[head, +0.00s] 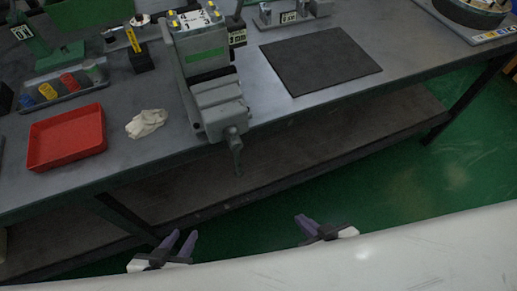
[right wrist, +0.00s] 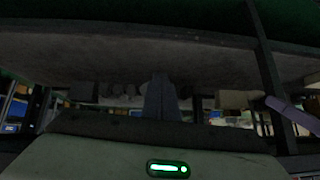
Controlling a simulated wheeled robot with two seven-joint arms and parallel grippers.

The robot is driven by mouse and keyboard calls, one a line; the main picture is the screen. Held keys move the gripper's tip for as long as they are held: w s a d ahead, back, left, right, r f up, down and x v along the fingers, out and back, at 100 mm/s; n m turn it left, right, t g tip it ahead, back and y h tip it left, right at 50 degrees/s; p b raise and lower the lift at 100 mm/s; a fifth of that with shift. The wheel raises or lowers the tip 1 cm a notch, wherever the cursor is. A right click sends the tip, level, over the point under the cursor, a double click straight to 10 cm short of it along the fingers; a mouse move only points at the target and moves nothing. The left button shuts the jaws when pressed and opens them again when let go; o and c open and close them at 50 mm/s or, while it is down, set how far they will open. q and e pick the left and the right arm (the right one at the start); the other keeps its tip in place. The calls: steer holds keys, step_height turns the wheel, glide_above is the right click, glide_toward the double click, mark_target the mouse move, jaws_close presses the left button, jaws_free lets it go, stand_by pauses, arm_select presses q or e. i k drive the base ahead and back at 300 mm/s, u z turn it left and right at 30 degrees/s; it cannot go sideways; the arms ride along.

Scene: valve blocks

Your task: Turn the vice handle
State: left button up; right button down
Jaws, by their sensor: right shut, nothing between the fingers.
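The grey vice (head: 218,103) stands at the front edge of the workbench in the head view. Its handle (head: 235,150) hangs down from the screw end, past the bench edge. My left gripper (head: 184,234) is low in front of the bench, its purple fingers apart and empty. My right gripper (head: 302,218) is to the right, below and apart from the handle, with its fingers shut and empty. Its shut fingers (right wrist: 160,98) also show in the right wrist view, where I cannot make out the handle.
A red tray (head: 67,153) and a crumpled white cloth (head: 146,123) lie left of the vice. A dark mat (head: 319,73) lies right of it. A lower shelf (head: 330,133) runs under the bench. The green floor before the bench is clear.

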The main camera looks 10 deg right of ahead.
mark_target(230, 132)
steer(key=u, duration=3.75)
steer(key=k, duration=1.55)
steer(key=z, duration=1.6)
steer(key=i, duration=0.15)
steer(key=u, duration=0.1)
